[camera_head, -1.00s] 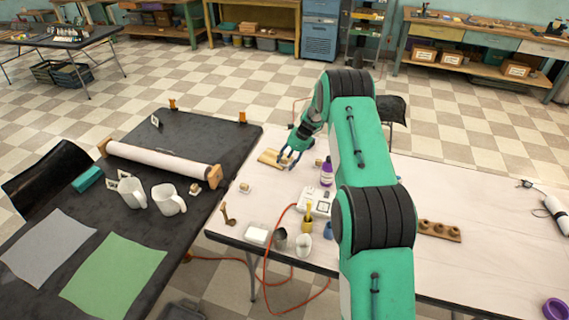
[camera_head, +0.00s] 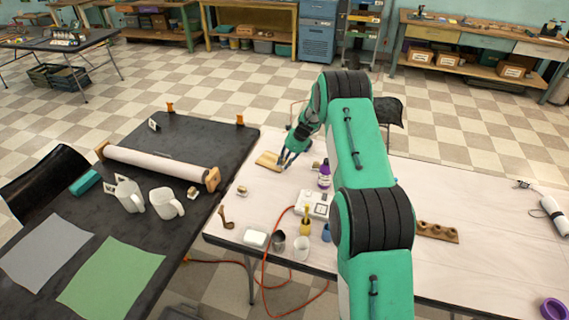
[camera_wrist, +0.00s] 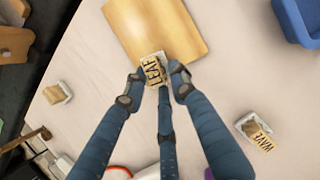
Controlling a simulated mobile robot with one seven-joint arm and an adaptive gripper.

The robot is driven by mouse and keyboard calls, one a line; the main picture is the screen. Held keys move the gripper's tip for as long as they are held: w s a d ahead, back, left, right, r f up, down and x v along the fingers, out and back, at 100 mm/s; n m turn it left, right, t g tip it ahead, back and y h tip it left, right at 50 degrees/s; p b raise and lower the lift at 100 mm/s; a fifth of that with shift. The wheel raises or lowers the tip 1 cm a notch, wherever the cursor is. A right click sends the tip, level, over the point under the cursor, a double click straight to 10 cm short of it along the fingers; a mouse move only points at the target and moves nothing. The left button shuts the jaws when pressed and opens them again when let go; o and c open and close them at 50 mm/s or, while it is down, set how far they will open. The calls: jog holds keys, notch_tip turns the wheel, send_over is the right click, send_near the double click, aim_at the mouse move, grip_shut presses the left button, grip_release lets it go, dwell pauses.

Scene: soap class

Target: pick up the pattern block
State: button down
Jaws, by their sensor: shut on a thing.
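The pattern block (camera_wrist: 153,67) is a small light block with "LEAF" in dark letters, in the wrist view. It is at the near edge of a flat wooden board (camera_wrist: 178,22), which also shows in the head view (camera_head: 266,160). My gripper (camera_wrist: 156,84) has dark blue fingers closed around the block from both sides, with a third finger below it. In the head view my gripper (camera_head: 286,160) is low over the white table by the board. The block is too small to make out there. Whether it touches the board or table is unclear.
A "WAVE" block (camera_wrist: 259,134) lies on the right in the wrist view, another small block (camera_wrist: 56,93) on the left. A purple-labelled bottle (camera_head: 324,176) and a white device (camera_head: 314,205) stand near my gripper. Cups and a red cord lie toward the front.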

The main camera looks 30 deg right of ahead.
jog(key=r, duration=0.1)
jog(key=r+p, duration=0.1)
jog(key=r, duration=0.1)
jog(key=shift+s+a, duration=0.1)
jog(key=shift+s, duration=0.2)
jog(key=s+a, duration=0.1)
jog(key=s, duration=0.4)
jog(key=s+a+p, duration=0.1)
jog(key=s+a, duration=0.1)
jog(key=s, duration=0.2)
jog(key=s+a+r+p, duration=0.1)
jog(key=s, duration=0.4)
jog(key=shift+s+a, duration=0.2)
jog(key=shift+s, duration=0.15)
jog(key=shift+a+r+t+h+p, duration=0.15)
jog(key=shift+r+t+h+p, duration=0.2)
jog(key=shift+p, duration=1.5)
jog(key=shift+s+f+n+h+p, duration=0.25)
jog(key=shift+s+n+h+p, duration=0.1)
jog(key=shift+p, duration=0.3)
jog(key=shift+w, duration=0.2)
jog(key=w+d, duration=0.1)
jog(key=w, duration=0.4)
jog(key=w+d+f, duration=0.1)
jog(key=w+d, duration=0.1)
jog(key=w, duration=0.3)
jog(key=w+d, duration=0.1)
jog(key=w, duration=0.4)
jog(key=shift+d+f, duration=0.25)
jog(key=shift+d, duration=0.15)
